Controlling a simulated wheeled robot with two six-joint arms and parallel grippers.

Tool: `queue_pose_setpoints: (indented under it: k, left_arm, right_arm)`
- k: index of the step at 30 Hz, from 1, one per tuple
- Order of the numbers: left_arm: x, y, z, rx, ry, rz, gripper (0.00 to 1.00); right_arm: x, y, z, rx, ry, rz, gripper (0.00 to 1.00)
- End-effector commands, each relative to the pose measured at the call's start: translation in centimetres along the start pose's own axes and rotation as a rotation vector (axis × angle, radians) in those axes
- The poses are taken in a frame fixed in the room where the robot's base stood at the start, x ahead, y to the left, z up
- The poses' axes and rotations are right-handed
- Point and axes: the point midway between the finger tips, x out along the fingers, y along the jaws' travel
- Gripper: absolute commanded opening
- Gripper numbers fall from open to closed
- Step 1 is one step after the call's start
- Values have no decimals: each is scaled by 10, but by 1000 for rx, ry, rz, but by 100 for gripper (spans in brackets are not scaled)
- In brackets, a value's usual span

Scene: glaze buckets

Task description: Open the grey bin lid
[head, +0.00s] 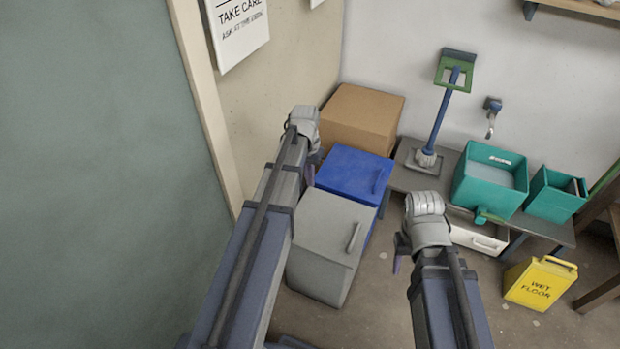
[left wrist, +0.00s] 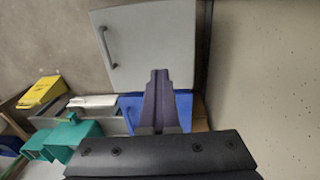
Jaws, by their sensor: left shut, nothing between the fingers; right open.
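The grey bin (head: 320,276) stands on the floor with its flat lid (head: 328,217) down and a bar handle (head: 353,238) on the lid's right side. In the left wrist view the grey lid (left wrist: 150,35) and its handle (left wrist: 107,48) lie beyond my fingers. My left gripper (left wrist: 160,100) is shut and empty, apart from the handle; in the head view its arm comes in left of the bin and its fingers are mostly hidden. My right gripper (head: 397,258) is open, to the right of the bin and apart from it.
A blue bin (head: 350,170) stands right behind the grey one, with a cardboard box (head: 362,118) behind that. A low bench (head: 415,180) at the right holds teal buckets (head: 490,178). A yellow wet-floor sign (head: 540,283) stands front right. A wall closes off the left.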

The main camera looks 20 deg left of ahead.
Motion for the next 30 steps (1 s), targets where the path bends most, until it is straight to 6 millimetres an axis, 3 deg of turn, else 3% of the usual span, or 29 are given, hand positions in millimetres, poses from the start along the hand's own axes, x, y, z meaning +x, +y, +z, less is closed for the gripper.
queue_pose_setpoints:
  k: [18, 30]
  left_arm:
    - [0, 0, 0, 0, 0, 0, 0]
    - [0, 0, 0, 0, 0, 0, 45]
  right_arm:
    - [0, 0, 0, 0, 0, 0, 50]
    - [0, 0, 0, 0, 0, 0, 50]
